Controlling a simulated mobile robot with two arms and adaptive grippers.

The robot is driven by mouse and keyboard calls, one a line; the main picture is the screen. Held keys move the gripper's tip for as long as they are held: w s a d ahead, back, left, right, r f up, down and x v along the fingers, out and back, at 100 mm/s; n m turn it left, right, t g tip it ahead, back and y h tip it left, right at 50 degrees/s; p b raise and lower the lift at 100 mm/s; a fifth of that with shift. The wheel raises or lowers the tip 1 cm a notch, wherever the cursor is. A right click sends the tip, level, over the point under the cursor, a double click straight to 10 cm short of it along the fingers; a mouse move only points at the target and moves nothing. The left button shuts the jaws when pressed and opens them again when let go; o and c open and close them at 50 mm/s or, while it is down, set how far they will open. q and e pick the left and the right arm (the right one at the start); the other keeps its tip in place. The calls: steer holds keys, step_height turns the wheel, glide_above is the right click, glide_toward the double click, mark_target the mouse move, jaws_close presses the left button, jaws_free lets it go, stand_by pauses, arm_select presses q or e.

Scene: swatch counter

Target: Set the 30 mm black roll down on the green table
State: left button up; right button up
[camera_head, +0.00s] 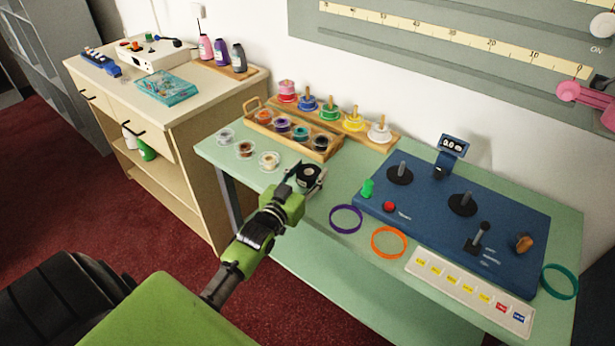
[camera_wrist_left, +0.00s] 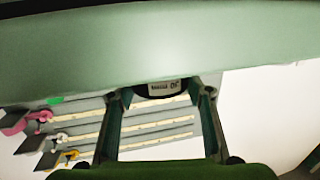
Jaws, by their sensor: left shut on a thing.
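The black roll (camera_head: 311,174) is between the fingers of my left gripper (camera_head: 303,181), which is shut on it. They are over the front left part of the green table (camera_head: 337,182); I cannot tell whether the roll touches the top. In the left wrist view the roll (camera_wrist_left: 158,89) shows between the two fingers, with a white label too small to read surely. The green table (camera_wrist_left: 150,45) fills the top of that view. My right gripper is not in view.
Three small rolls (camera_head: 269,160) lie left of the gripper. Behind stand a wooden tray of rolls (camera_head: 318,154) and a peg rack (camera_head: 395,137). Purple (camera_head: 346,219) and orange (camera_head: 389,242) rings lie to the right, before a blue machine (camera_head: 430,205). Some bare tabletop surrounds the roll.

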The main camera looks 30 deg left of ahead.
arm_select(q)
steer(key=shift+a+f, duration=0.1)
steer(key=shift+f, duration=0.8)
steer(key=shift+f, duration=0.15)
steer(key=o, duration=1.1)
steer(key=shift+s, duration=0.1)
steer(key=s+d, duration=0.1)
steer(key=s, duration=1)
steer(key=shift+s+d+r, duration=0.2)
steer(key=shift+s+r, duration=0.2)
steer(key=shift+r, duration=0.05)
